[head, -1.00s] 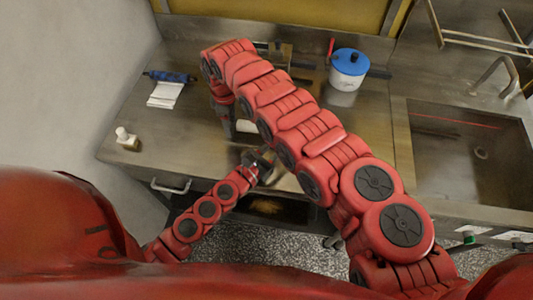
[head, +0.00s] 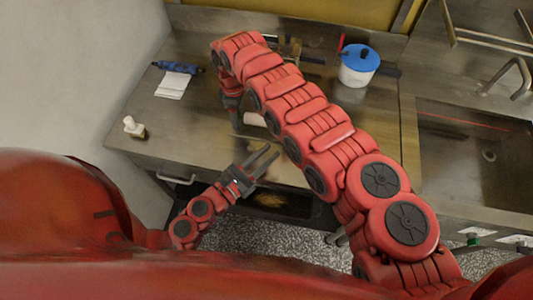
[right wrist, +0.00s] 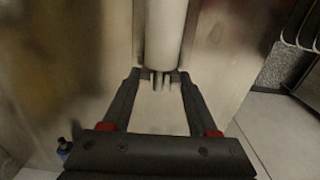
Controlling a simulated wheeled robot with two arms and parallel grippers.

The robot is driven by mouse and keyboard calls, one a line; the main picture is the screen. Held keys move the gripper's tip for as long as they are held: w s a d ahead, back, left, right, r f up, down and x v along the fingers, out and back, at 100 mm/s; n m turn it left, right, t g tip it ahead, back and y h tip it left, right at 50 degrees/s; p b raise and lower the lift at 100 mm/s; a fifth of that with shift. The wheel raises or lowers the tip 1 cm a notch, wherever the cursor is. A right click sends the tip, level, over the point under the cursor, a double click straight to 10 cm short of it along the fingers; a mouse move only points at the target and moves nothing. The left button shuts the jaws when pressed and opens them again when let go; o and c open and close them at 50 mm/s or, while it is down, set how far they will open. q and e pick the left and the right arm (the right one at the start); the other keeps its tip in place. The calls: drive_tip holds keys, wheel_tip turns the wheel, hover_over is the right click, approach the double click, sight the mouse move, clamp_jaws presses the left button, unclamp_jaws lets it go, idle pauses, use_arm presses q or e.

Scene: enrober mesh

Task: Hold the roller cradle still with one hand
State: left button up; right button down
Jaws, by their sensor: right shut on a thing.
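The white roller (right wrist: 165,35) stands out in the right wrist view, with small grey prongs of its cradle (right wrist: 158,80) at its near end. My right gripper (right wrist: 156,77) is shut on the cradle there, one finger on each side. In the head view my right gripper (head: 235,118) points down at the bench, and part of the pale roller (head: 255,119) shows just right of it, partly covered by my right arm. My left gripper (head: 267,162) is open and empty over the bench's front edge, its two fingers apart and pointing up and right.
A white pot with a blue lid (head: 358,66) stands at the back of the steel bench (head: 185,115). A blue-handled tool (head: 178,67), a white cloth (head: 173,85) and a small white bottle (head: 134,128) lie or stand at left. A sink (head: 475,150) is at right.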

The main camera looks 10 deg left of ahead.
idle(0.3)
drive_tip(key=shift+c, duration=0.4)
unclamp_jaws()
